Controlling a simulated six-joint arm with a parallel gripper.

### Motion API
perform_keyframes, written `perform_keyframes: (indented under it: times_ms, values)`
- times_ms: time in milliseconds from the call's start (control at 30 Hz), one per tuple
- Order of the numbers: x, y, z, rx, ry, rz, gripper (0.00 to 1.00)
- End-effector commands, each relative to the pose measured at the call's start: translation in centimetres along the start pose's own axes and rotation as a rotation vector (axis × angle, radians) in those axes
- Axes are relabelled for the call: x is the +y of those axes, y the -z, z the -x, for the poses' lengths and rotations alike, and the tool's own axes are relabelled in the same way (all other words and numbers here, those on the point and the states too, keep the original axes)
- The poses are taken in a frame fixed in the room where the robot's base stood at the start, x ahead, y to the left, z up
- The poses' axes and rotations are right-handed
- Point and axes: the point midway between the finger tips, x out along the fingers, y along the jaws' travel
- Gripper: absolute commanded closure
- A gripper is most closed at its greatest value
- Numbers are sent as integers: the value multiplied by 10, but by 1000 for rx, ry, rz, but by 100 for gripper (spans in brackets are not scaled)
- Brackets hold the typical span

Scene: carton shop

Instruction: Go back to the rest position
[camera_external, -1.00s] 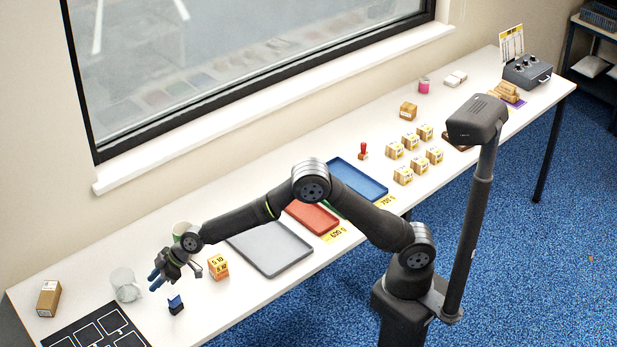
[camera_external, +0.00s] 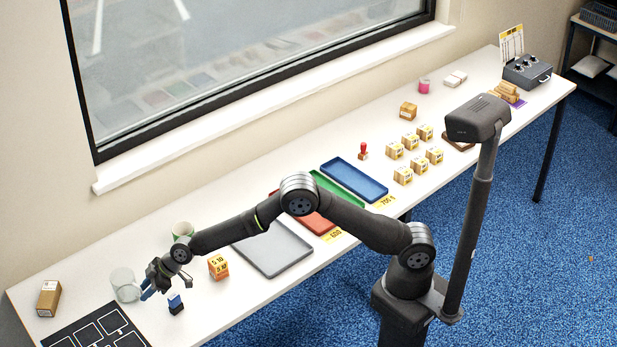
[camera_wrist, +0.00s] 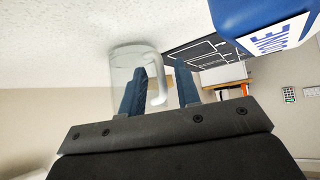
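My gripper (camera_external: 149,291) is low over the left end of the table, between a clear mug and a small dark blue block (camera_external: 176,305). In the wrist view its two blue fingers (camera_wrist: 160,90) stand apart with a gap between them. The clear mug (camera_external: 125,286) also shows in the wrist view (camera_wrist: 129,65), behind the fingers, its handle seen through the gap. I see nothing held.
An orange block (camera_external: 218,268) and a grey tray (camera_external: 272,250) lie right of my gripper. A green-and-white cup (camera_external: 183,231) stands behind my arm. A black mat with white outlines (camera_external: 92,333) is at the front left, and a brown carton (camera_external: 48,299) at the far left.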

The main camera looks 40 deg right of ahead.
Motion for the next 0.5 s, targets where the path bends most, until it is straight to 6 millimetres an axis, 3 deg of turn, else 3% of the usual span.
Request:
perform_keyframes:
  times_ms: [167, 500]
  values:
    - [0, 1, 15, 1, 0, 0, 70]
    - [0, 1, 65, 2, -1, -1, 70]
